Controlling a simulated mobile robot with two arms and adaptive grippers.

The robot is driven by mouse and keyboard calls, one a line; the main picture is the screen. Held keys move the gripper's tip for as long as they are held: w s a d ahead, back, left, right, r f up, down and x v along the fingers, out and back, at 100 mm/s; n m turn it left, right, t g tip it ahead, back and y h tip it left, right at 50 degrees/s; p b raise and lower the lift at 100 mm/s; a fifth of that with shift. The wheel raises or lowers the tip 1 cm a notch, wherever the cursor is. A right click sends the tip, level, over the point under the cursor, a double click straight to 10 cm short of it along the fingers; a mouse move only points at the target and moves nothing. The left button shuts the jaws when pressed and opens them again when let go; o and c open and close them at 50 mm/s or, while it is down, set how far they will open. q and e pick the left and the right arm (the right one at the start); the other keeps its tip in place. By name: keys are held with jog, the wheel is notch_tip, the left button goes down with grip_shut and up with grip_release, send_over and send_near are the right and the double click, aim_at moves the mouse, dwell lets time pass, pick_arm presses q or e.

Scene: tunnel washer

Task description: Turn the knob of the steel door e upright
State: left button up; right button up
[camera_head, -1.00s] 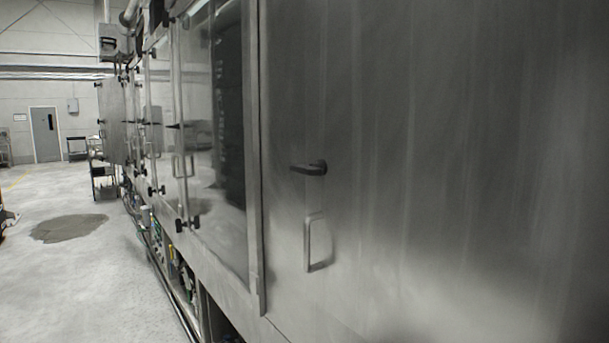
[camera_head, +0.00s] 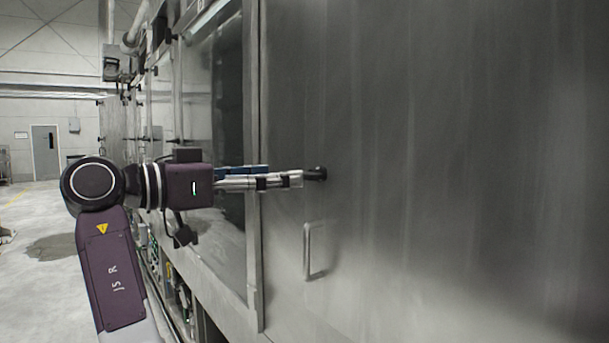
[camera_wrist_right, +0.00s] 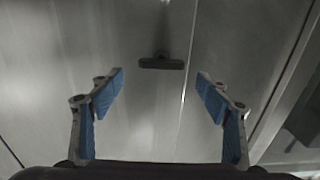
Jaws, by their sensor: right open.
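The steel door e (camera_head: 430,150) fills the right of the head view and is shut. Its dark knob (camera_head: 318,173) is at the door's left side; my fingers cover most of it there. In the right wrist view the knob (camera_wrist_right: 161,63) is a dark bar lying across the picture, ahead of the fingertips and between their lines. My right gripper (camera_head: 298,179) points at the door from the left, with its fingertips close to the knob. In the right wrist view the right gripper (camera_wrist_right: 161,80) is open, blue pads apart, with nothing between them. My left gripper is not in view.
A bar handle (camera_head: 309,250) stands upright on the door below the knob. A glazed door (camera_head: 215,90) adjoins on the left, and the washer runs back with more doors. Pipes run low along its base. Open floor (camera_head: 30,210) lies at the left.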

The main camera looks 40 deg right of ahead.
aim_at(305, 172)
jog(key=d, duration=0.2)
jog(key=d+p, duration=0.1)
jog(key=d, duration=0.4)
jog(key=shift+s+p, duration=0.3)
jog(key=shift+p, duration=0.05)
jog(key=shift+c, duration=0.7)
jog(key=c, duration=1.1)
